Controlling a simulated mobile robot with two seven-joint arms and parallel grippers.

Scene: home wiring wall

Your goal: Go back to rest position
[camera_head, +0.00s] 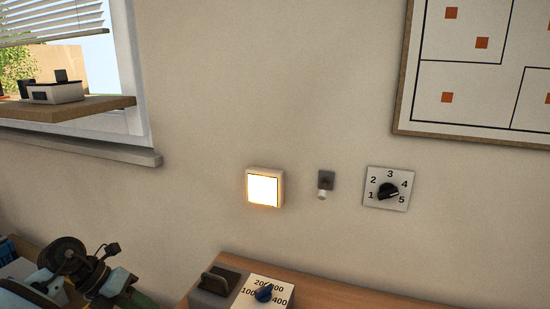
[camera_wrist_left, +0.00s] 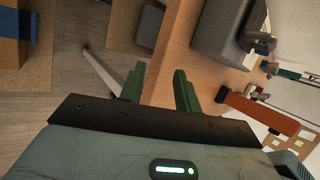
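My left gripper (camera_wrist_left: 158,70) shows in the left wrist view with its two green fingers apart and nothing between them. In the head view, teal and black parts of what looks like my left arm show at the lower left; its fingertips cannot be made out clearly there. My right gripper is in neither view.
A window sill (camera_head: 80,143) and shelf (camera_head: 70,108) are at the left, a framed board (camera_head: 470,70) at the upper right. The left wrist view shows an orange tool (camera_wrist_left: 258,113).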

